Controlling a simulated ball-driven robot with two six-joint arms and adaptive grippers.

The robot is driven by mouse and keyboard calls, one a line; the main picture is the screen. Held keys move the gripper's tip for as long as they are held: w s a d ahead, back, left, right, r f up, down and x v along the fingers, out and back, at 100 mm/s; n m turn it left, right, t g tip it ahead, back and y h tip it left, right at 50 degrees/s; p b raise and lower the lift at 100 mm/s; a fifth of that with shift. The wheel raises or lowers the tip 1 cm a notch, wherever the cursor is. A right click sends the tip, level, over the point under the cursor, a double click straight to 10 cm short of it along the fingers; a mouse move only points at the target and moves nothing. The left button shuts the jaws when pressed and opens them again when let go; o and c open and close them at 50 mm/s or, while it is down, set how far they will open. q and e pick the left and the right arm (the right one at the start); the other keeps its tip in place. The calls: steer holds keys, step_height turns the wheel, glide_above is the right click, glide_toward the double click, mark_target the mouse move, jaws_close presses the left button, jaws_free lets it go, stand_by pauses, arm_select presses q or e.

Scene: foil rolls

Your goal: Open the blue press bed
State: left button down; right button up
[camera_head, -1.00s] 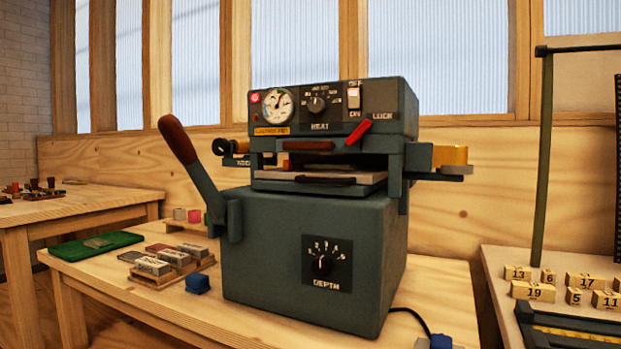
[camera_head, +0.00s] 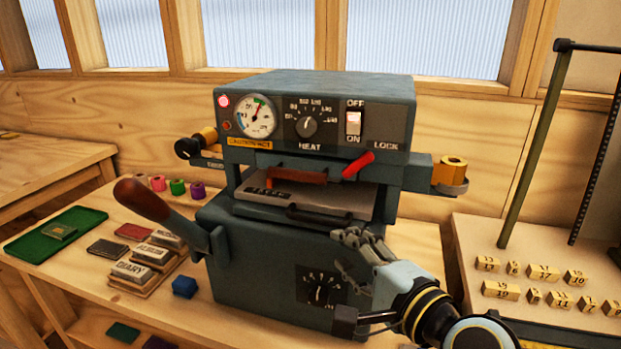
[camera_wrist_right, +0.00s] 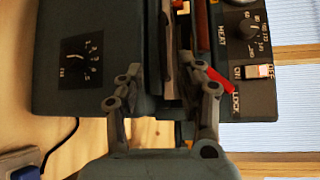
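The blue-grey press (camera_head: 240,245) stands on the wooden bench. Its bed (camera_head: 345,203), a pale plate with a dark front handle (camera_head: 318,216), sits in the slot below the heated head. A red lock lever (camera_head: 358,165) is at the slot's upper right. My right gripper (camera_head: 343,252) is in front of the press, just below and right of the bed handle. In the right wrist view the gripper's (camera_wrist_right: 165,88) fingers are spread apart, with the press front ahead of them. I see nothing held; contact with the handle cannot be told. My left gripper is out of view.
A long lever with a brown grip (camera_head: 142,200) sticks out at the press's left. Type blocks (camera_head: 130,272), a blue block (camera_head: 184,286) and a green tray (camera_head: 55,233) lie left of it. Numbered wooden blocks (camera_head: 543,272) lie on the right bench.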

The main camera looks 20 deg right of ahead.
mark_target(313, 222)
steer(key=x, duration=1)
steer(key=shift+w+r, duration=0.1)
steer(key=shift+w, duration=0.2)
steer(key=shift+p, duration=0.3)
jaws_close()
